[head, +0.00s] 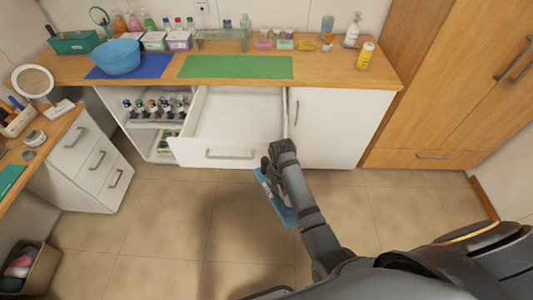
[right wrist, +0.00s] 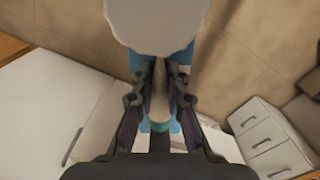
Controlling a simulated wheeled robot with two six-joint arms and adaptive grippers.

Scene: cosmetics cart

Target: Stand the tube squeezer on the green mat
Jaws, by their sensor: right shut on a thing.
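The green mat (head: 237,67) lies flat on the wooden counter, and its surface is bare. My right gripper (head: 267,168) is low in front of the open drawer, below counter height. My left gripper is not in view.
An open, empty white drawer (head: 238,118) juts out below the mat. An open shelf (head: 155,105) holds several bottles. A blue bowl (head: 118,57) stands on a blue mat left of the green mat. A yellow bottle (head: 365,56) stands at the right. Containers line the counter's back.

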